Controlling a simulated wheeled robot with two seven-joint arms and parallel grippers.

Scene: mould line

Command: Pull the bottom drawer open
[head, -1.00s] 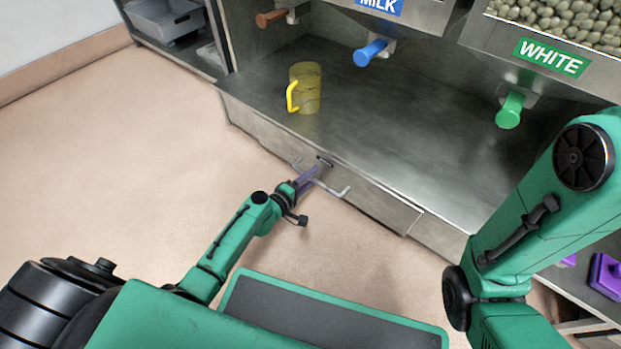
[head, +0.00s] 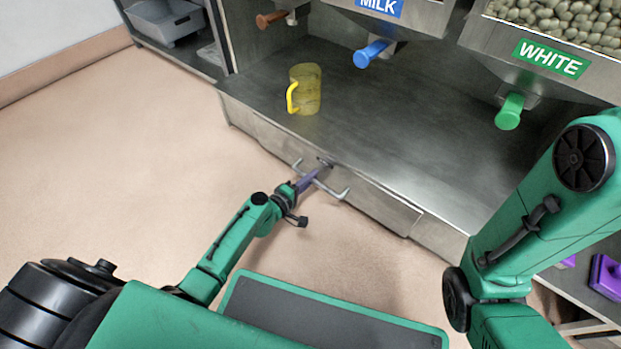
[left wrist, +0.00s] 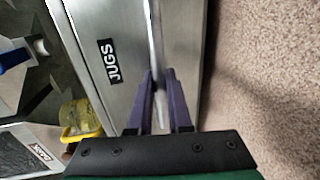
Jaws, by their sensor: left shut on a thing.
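The bottom drawer is a steel front (head: 375,205) under the counter, and it looks flush with the cabinet. It carries a JUGS label in the left wrist view (left wrist: 109,60). A grey bar handle (head: 325,187) stands out from it, and the bar also shows in the left wrist view (left wrist: 153,35). My left gripper (head: 311,179) is shut on this handle, its purple fingers (left wrist: 157,92) on either side of the bar. My right arm shows at the right of the head view, but its gripper is out of frame.
A yellow jug (head: 305,90) stands on the steel counter (head: 400,130) above the drawer. Blue (head: 371,54) and green (head: 510,111) dispenser taps hang over the counter. A shelf with purple items (head: 606,272) is at the lower right. The floor (head: 130,160) left of the cabinet is clear.

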